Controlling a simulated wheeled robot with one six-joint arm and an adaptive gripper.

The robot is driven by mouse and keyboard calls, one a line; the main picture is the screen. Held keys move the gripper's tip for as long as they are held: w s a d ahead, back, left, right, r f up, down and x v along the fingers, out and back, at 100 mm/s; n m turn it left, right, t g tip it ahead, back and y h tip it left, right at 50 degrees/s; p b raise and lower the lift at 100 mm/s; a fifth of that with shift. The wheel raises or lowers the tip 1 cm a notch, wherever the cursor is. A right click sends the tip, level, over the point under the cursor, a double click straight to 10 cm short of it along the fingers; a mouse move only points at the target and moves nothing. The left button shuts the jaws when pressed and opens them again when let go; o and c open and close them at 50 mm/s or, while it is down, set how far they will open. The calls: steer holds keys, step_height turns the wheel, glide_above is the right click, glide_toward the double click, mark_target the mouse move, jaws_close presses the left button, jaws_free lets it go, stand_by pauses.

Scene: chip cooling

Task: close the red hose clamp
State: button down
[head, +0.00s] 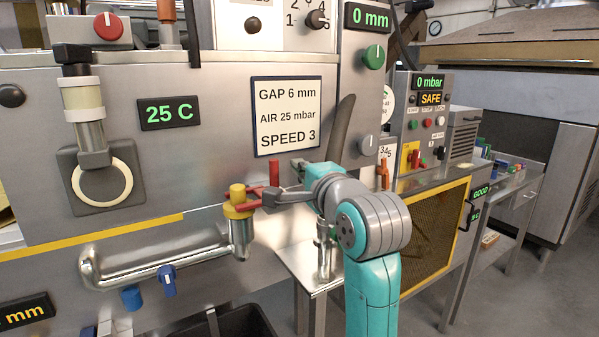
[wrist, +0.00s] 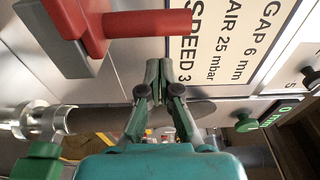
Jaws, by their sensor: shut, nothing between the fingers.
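The red hose clamp (head: 262,197) is at the yellow-topped pipe fitting on the machine front in the head view. Its red lever (head: 274,172) stands upright. In the wrist view the clamp's red body and lever (wrist: 148,23) fill the top, with the lever pointing right in the picture. My gripper (head: 268,198) is at the clamp, just below the lever in the head view, and covers part of it. In the wrist view my gripper (wrist: 160,68) has its fingertips together and empty, a little apart from the lever. Whether it touches the clamp body cannot be told.
A yellow fitting (head: 238,198) tops the metal pipe (head: 150,262) left of my gripper. A white sign (head: 287,115) is on the panel behind. A small metal table (head: 290,275) stands below my arm. A green handle (wrist: 40,165) shows at the wrist view's lower left.

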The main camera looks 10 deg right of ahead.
steer(key=s+d, duration=0.2)
steer(key=s, duration=0.7)
step_height(320, 180, down, 19)
steer(key=s+d+n+h, duration=0.1)
steer(key=s+n, duration=0.1)
steer(key=n, duration=0.1)
steer(key=s+d+f+n+g+h, duration=0.1)
steer(key=s+f+n, duration=0.1)
steer(key=s+f, duration=0.45)
steer(key=s+d+f+n, duration=0.15)
steer(key=s+f, duration=0.25)
steer(key=f, duration=0.6)
steer(key=s+f+n+g+h, duration=0.1)
steer(key=s+f+n, duration=0.55)
steer(key=s, duration=0.95)
steer(key=s+f+n+g, duration=0.1)
steer(key=s+f+n, duration=0.1)
steer(key=s, duration=1.4)
steer(key=shift+d+n, duration=0.15)
steer(key=shift+n, duration=0.35)
steer(key=shift+s, duration=0.1)
